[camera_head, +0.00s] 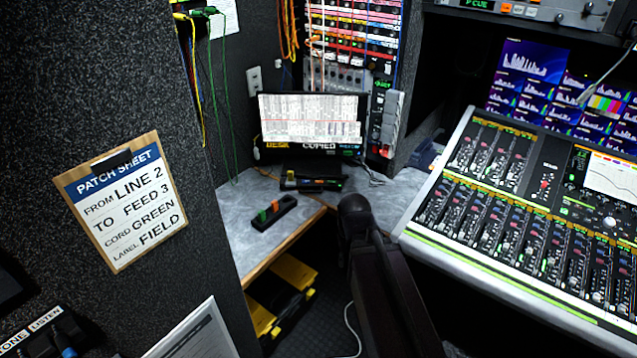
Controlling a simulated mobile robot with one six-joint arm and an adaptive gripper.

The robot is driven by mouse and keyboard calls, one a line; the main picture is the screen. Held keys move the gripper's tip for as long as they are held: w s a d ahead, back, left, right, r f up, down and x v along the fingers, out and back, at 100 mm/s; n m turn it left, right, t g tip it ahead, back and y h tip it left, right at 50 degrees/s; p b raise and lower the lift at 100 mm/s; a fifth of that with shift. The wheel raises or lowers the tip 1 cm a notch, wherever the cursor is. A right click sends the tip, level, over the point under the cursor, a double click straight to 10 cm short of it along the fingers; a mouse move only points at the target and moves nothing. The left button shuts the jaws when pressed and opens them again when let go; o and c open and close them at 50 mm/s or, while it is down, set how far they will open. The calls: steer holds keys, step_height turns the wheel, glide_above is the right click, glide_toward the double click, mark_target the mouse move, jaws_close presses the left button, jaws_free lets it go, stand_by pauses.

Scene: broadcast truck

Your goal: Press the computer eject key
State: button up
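A computer screen (312,118) showing a pale table of rows stands at the back of the grey corner desk. A strip under it reads "DESK COPIED" (300,146). A low black unit (322,184) sits in front of the screen, with a small yellowish part at its left end. No eject label is readable, so I cannot tell which part is the eject key. My dark arm rises from the bottom centre; my gripper cannot be made out.
The mixing console (540,215) fills the right side. A dark wall with a patch sheet clipboard (122,200) borders the left. A patch panel (352,45) with hanging cords stands behind the screen. A yellow case (290,275) is below the desk. Bare desk surrounds the black block.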

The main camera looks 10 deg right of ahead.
jaws_close()
stand_by(1.0)
